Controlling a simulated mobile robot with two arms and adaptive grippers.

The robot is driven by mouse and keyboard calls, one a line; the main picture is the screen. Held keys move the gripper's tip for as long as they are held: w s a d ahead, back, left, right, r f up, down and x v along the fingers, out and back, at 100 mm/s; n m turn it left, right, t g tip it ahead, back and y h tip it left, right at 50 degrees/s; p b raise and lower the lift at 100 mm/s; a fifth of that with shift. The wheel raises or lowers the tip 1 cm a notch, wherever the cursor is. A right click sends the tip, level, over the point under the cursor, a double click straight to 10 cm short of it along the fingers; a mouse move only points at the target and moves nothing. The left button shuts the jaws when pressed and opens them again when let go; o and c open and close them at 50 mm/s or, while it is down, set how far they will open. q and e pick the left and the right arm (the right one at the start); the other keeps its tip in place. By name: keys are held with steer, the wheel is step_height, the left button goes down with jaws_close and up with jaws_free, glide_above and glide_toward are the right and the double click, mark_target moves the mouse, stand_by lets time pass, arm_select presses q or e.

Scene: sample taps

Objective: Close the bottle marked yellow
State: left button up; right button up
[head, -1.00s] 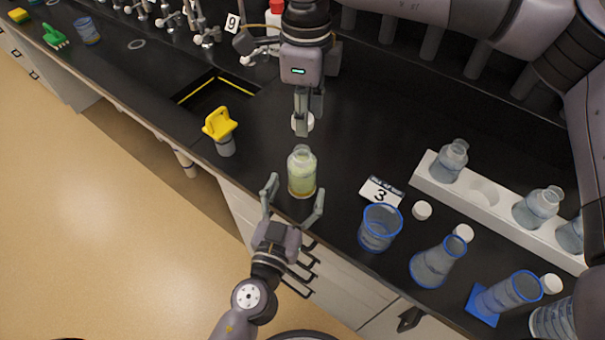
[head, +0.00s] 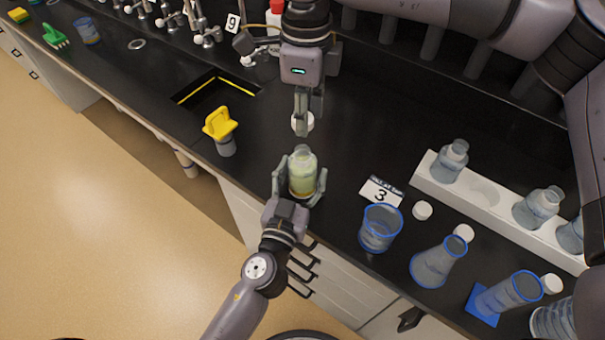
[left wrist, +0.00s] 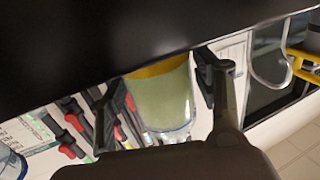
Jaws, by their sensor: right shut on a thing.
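The bottle (head: 302,172) holds pale yellow-green liquid and has a yellow band near its base. It stands upright near the counter's front edge, its mouth uncovered. My left gripper (head: 300,187) is open, with one finger on each side of the bottle. In the left wrist view the bottle (left wrist: 163,98) is between the two fingers, with a gap visible on the right; firm contact cannot be told. My right gripper (head: 303,112) is shut on a white cap (head: 309,122), held above and behind the bottle's mouth.
A yellow-handled brush-like tool (head: 220,130) stands to the left, by a sink (head: 215,88). At right are a sign reading 3 (head: 380,191), a blue-rimmed beaker (head: 379,228), a flask (head: 440,262), loose white caps (head: 422,210) and a white rack (head: 497,222) with bottles.

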mark_target(305, 151)
arm_select(q)
jaws_close()
arm_select(e)
steer(key=shift+f, duration=2.5)
steer(key=shift+f, duration=0.85)
steer(key=shift+f, duration=0.6)
